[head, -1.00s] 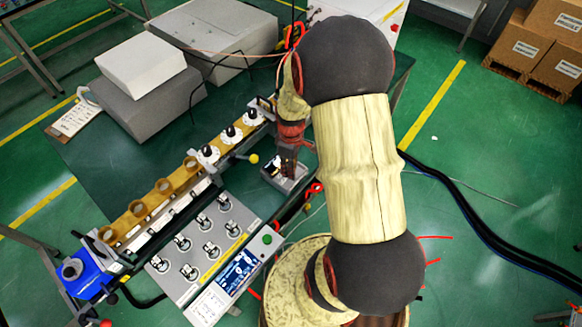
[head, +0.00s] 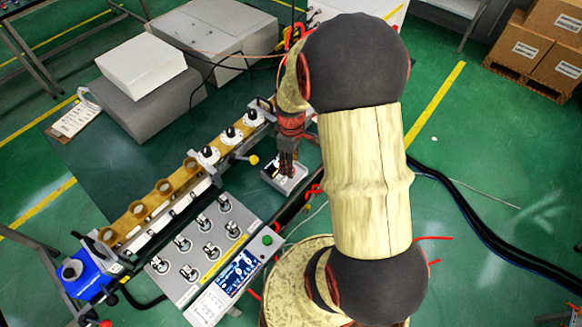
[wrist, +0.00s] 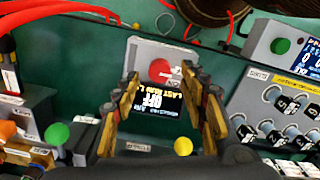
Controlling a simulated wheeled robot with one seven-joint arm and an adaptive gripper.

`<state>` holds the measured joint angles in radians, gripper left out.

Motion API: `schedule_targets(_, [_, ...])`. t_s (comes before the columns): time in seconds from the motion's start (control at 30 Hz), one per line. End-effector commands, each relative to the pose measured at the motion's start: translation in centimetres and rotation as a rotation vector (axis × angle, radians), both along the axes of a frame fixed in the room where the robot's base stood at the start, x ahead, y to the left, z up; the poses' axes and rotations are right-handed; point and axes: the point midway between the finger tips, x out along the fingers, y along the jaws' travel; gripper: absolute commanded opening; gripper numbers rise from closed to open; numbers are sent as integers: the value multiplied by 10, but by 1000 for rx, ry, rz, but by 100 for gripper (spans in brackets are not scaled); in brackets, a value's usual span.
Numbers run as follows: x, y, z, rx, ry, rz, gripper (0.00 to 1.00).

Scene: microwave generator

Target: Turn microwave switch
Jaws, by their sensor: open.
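My gripper (head: 287,172) points down over the box. In the wrist view its two yellow-and-dark fingers (wrist: 161,82) are spread apart, one on each side of the lettering, with nothing held between them. Contact with the box cannot be judged.
A grey panel (head: 187,291) with several toggle switches and a screen (head: 240,270) is at front left. A rail with brown rings (head: 165,187) and black-knobbed white dials (head: 229,133) runs behind it. A yellow ball knob (head: 253,159) sticks out close to my gripper.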

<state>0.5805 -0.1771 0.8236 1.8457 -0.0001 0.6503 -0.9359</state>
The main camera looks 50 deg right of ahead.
Motion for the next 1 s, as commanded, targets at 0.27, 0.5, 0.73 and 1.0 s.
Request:
schedule_targets(0.27, [1, -1, 57, -2, -3, 0, 43])
schedule_targets(0.5, [1, 0, 80, -1, -1, 0, 43])
schedule_targets(0.73, [0, 0, 83, 0, 0, 0, 43])
schedule_targets(1.0, [0, 0, 83, 0, 0, 0, 43])
